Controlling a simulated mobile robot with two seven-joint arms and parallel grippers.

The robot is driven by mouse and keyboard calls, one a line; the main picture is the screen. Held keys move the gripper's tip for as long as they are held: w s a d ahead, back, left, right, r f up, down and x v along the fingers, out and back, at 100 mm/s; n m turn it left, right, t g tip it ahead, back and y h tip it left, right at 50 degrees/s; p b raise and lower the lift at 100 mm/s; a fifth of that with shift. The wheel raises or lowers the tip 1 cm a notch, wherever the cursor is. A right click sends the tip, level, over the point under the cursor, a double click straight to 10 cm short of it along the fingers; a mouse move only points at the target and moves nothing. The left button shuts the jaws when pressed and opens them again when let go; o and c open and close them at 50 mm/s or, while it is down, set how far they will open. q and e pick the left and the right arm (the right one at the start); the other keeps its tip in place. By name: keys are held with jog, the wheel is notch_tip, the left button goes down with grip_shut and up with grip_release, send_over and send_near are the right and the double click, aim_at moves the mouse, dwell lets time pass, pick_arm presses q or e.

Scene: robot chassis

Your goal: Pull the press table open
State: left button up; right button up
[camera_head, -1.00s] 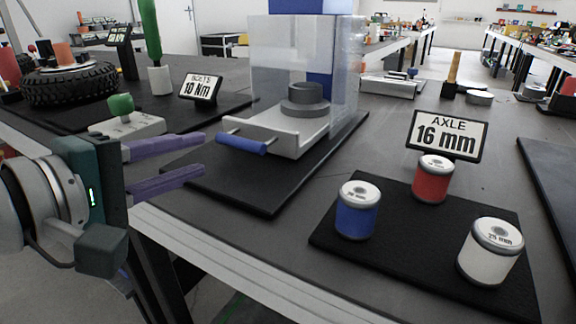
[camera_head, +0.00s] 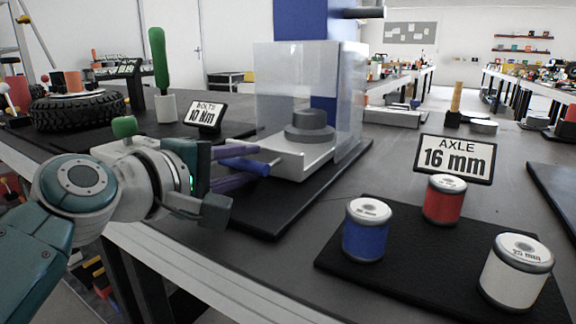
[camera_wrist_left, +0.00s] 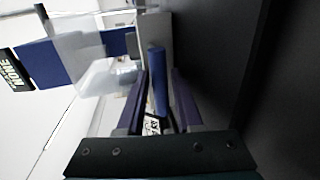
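The press table (camera_head: 300,163) is a light grey tray with a round dark grey block (camera_head: 310,127) on it, partly under the press's clear guard. Its blue handle bar (camera_head: 246,167) faces left on two short rods. My left gripper (camera_head: 255,166) is at the handle, its purple fingers above and below it in the head view. In the left wrist view the blue handle (camera_wrist_left: 158,82) lies between the two fingers, with gaps showing beside it. The fingers look open, not closed on the bar. My right gripper is not in view.
The press (camera_head: 312,85) stands on a black base plate (camera_head: 270,215). To the right, blue, red and white cylinders stand on a black mat (camera_head: 385,275) by an AXLE 16 mm sign (camera_head: 455,158). A BOLTS sign (camera_head: 205,115) and a tyre (camera_head: 75,110) are at the left.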

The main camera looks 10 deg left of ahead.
pick_arm(q)
grip_shut()
dwell(1.4)
